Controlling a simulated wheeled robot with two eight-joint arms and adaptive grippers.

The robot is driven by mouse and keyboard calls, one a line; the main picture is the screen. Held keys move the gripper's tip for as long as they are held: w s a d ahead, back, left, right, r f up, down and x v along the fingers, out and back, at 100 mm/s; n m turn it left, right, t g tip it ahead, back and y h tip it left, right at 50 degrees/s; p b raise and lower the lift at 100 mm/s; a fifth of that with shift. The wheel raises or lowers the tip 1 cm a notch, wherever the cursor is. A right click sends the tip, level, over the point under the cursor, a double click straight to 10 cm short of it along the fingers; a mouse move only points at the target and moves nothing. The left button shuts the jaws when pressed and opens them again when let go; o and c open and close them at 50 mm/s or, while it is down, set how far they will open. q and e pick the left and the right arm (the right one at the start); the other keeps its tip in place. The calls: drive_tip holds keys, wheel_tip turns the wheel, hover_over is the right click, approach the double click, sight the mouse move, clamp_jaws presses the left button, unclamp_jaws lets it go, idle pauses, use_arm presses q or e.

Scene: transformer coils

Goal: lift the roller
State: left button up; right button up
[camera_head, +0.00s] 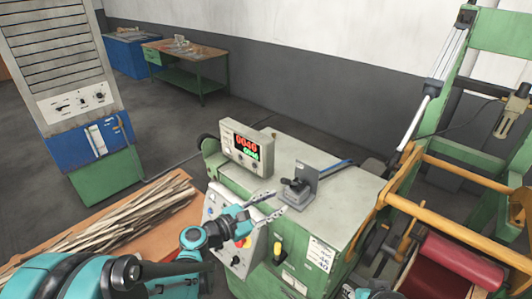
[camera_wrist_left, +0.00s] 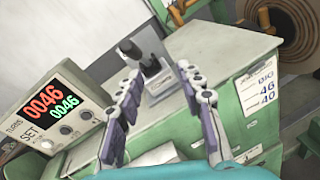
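A red roller-like cylinder (camera_head: 452,262) lies in the yellow and green machine frame at the lower right of the head view; I cannot tell for certain that it is the roller. My left gripper (camera_head: 279,203) is open and empty over the front of the green machine cabinet. In the left wrist view its two fingers (camera_wrist_left: 156,69) are spread apart. A small lever block with a dark knob (camera_wrist_left: 146,58) shows beyond and between the fingertips; the same block (camera_head: 297,190) stands on the cabinet top.
The green cabinet (camera_head: 335,207) carries a counter box with a red and green display (camera_head: 241,147) and a blue-handled lever (camera_head: 337,165). Yellow bars (camera_head: 450,228) cross the frame at the right. A wooden surface with thin strips (camera_head: 120,215) lies at the left.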

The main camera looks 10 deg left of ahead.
sight(287, 181)
use_arm(q)
drive_tip(key=w+d+r+n, duration=0.1)
drive_tip(key=w, duration=0.1)
drive_tip(key=w+d+t+p, duration=0.1)
drive_tip(key=w, duration=0.1)
drive_tip(key=w+d+r+n, duration=0.1)
drive_tip(key=w, duration=0.2)
drive_tip(key=shift+d+r+n+p, duration=0.2)
drive_tip(key=shift+r+n+p, duration=0.1)
drive_tip(key=shift+r+p, duration=0.1)
use_arm(e)
drive_tip(key=r, duration=0.2)
drive_tip(key=a+r, duration=0.1)
drive_tip(key=shift+w, duration=0.3)
use_arm(q)
drive_tip(key=shift+w+f, duration=0.1)
drive_tip(key=shift+c, duration=0.3)
clamp_jaws()
